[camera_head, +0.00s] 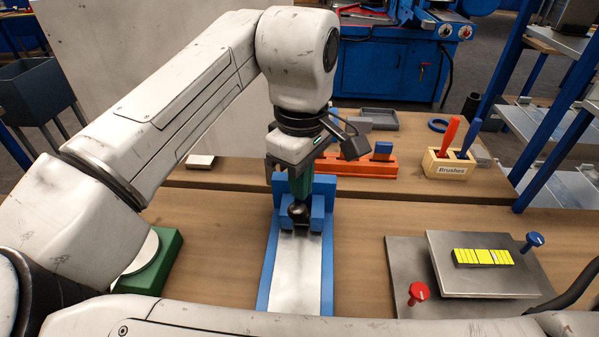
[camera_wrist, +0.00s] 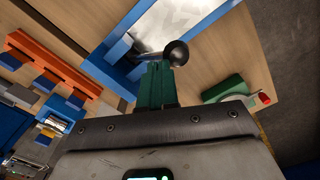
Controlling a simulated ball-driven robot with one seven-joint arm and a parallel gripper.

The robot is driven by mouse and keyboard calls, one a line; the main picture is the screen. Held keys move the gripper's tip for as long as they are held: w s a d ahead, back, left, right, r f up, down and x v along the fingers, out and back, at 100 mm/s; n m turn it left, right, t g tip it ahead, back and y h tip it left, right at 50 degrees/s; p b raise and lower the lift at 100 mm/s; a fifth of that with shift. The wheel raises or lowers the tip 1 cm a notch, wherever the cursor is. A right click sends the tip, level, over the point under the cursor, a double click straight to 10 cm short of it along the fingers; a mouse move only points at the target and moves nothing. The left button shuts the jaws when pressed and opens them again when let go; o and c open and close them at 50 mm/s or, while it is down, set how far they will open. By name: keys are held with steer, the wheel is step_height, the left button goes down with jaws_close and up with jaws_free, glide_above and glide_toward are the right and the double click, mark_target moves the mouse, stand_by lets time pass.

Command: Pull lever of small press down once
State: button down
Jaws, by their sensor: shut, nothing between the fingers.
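The small press has a blue frame (camera_head: 268,262) around a bare metal plate and stands in the middle of the bench. Its lever shows as a black ball knob (camera_head: 299,211) in front of the blue upright part; the lever's arm is mostly hidden. My gripper (camera_head: 301,197) is above and behind the knob, its green fingers shut and pointing down. In the wrist view the shut green fingertips (camera_wrist: 157,64) are beside the black knob (camera_wrist: 177,52). I cannot tell whether they touch it.
A green block with a white disc (camera_head: 150,256) stands left of the press. Metal plates with a yellow strip (camera_head: 483,257), a red knob (camera_head: 418,292) and a blue knob (camera_head: 534,240) lie right. An orange rack (camera_head: 366,165) and a Brushes box (camera_head: 447,167) stand behind.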

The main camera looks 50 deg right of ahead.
mark_target(300, 207)
steer(key=shift+f, duration=0.15)
steer(key=shift+s+a+f, duration=0.25)
steer(key=shift+a+f, duration=0.05)
steer(key=shift+a, duration=0.15)
steer(key=shift+f, duration=0.1)
stand_by(0.5)
steer(key=shift+s+a+f, duration=0.25)
steer(key=shift+a+f, duration=0.1)
steer(key=shift+f, duration=0.1)
steer(key=shift+s+a+f, duration=0.25)
steer(key=shift+a+f, duration=0.05)
steer(key=shift+f, duration=0.2)
stand_by(0.4)
